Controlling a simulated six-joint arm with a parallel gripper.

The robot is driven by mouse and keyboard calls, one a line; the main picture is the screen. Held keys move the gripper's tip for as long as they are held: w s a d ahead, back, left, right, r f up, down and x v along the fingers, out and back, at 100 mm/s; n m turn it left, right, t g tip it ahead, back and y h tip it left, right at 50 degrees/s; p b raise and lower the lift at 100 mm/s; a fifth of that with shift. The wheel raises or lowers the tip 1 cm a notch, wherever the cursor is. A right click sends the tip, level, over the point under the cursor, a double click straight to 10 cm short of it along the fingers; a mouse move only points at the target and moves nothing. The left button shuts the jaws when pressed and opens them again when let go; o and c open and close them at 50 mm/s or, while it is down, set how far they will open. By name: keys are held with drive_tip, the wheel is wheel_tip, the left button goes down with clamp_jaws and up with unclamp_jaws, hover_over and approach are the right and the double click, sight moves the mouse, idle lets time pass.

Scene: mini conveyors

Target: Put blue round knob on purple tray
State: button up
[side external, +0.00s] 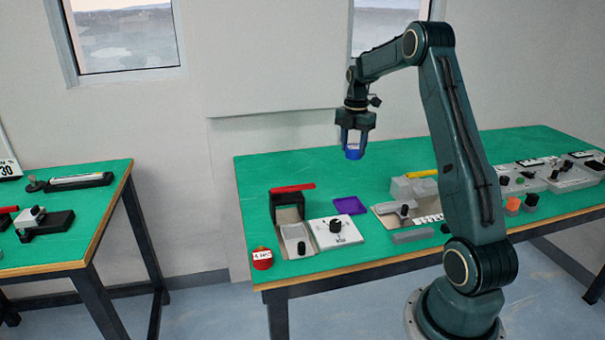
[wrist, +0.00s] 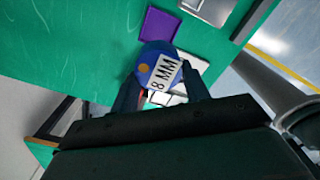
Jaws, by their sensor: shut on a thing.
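The blue round knob (side external: 353,152) is held up in the air in the side external view. In the wrist view the knob (wrist: 150,62) shows a white label reading "8 MM" and a small orange spot. My gripper (side external: 354,146) is shut on the knob and points down. In the wrist view its fingers (wrist: 160,88) stand on both sides of the knob. The purple tray (side external: 349,206) lies flat on the green table, below the knob and apart from it. It looks empty. The tray also shows in the wrist view (wrist: 160,24), just beyond the knob.
A device with a red bar (side external: 293,188) and a white box with a black knob (side external: 335,232) stand left of the tray. A red round knob (side external: 262,258) sits at the front left. Grey conveyor parts (side external: 412,188) stand to the right. Green table behind the tray is clear.

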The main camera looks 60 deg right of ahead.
wheel_tip(320, 180, down, 14)
drive_tip(key=shift+r, duration=0.1)
idle(0.4)
drive_tip(key=shift+f, duration=2.2)
drive_tip(key=shift+f, duration=0.15)
drive_tip(key=o, duration=1.1)
wheel_tip(320, 180, up, 12)
drive_tip(key=shift+r, duration=0.15)
